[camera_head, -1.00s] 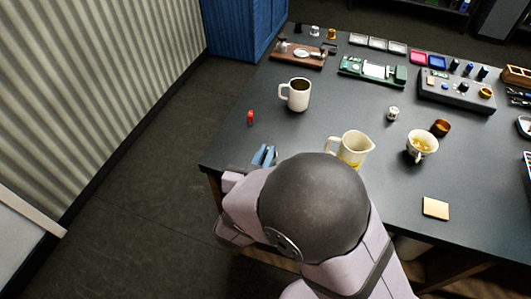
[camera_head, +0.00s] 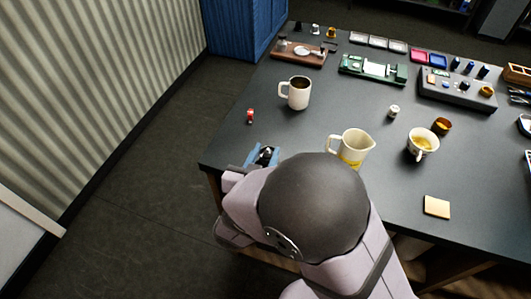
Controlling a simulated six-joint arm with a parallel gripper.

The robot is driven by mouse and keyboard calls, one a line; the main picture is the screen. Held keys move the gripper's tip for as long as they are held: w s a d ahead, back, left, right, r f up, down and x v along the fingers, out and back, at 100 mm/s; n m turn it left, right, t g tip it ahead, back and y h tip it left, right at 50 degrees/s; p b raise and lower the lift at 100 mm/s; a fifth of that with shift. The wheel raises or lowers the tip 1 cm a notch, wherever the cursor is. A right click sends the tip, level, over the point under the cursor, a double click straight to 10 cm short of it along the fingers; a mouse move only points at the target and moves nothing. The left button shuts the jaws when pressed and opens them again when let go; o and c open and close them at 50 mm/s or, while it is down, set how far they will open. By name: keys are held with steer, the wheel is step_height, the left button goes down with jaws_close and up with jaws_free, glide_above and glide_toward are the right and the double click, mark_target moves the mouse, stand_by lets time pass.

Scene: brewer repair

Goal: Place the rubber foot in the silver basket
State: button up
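My gripper (camera_head: 263,156) is low at the near left edge of the table, partly hidden by my own arm. Its blue fingers are spread apart, with dark parts showing between them; I see nothing clearly held. I cannot surely tell which thing is the rubber foot; a small black piece (camera_head: 298,27) stands at the far left edge. A small silver piece (camera_head: 315,30) beside it may be the silver basket, but it is too small to be sure. A small red piece (camera_head: 250,116) with a pale patch lies just beyond my gripper.
A white mug (camera_head: 295,94) and a cream jug (camera_head: 353,146) stand near my gripper. A cup (camera_head: 422,145), a brown pot (camera_head: 441,126) and a small white cylinder (camera_head: 394,111) are to the right. Shallow trays (camera_head: 378,44) line the back. The table's left middle is mostly clear.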

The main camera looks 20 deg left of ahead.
steer(key=shift+r, duration=0.1)
step_height(320, 180, up, 7)
steer(key=p, duration=0.7)
